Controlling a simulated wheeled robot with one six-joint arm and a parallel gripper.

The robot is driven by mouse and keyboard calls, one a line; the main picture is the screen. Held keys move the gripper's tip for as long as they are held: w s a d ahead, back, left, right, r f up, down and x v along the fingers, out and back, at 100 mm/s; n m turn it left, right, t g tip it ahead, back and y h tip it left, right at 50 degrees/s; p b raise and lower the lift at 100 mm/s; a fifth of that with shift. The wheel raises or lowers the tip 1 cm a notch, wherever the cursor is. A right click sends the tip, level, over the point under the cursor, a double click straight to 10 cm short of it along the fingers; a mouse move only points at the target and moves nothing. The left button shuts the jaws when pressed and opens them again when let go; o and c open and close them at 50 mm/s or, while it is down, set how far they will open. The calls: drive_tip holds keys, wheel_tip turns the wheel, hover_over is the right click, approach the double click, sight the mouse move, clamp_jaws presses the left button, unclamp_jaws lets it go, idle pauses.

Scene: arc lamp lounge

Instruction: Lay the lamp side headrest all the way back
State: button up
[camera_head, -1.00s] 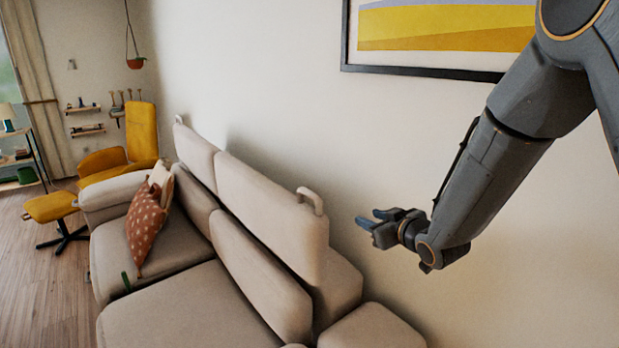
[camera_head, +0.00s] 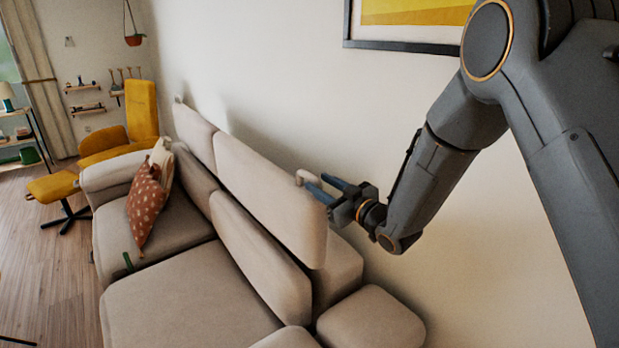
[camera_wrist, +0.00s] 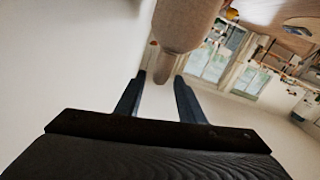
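The sofa's near headrest (camera_head: 270,200) is a long beige cushion standing upright above the backrest, with a pale loop handle (camera_head: 308,178) at its near upper end. A second upright headrest (camera_head: 194,135) is farther along. No arc lamp shows, so I cannot tell by a lamp which side is which. My gripper (camera_head: 326,186) is open at the loop handle, its fingers pointing towards it. In the wrist view, the handle (camera_wrist: 163,72) appears between the open fingertips (camera_wrist: 158,80), below the headrest end (camera_wrist: 184,22). Whether they touch is unclear.
The wall stands close behind the sofa, with a framed picture (camera_head: 400,47) above. The near armrest (camera_head: 370,318) is below my arm. A yellow chair (camera_head: 142,112) and footstool (camera_head: 52,186) stand at the far left.

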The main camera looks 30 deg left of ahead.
sight(301, 172)
drive_tip(key=p+x, duration=0.1)
drive_tip(key=x, duration=0.5)
drive_tip(key=shift+p, duration=0.4)
clamp_jaws()
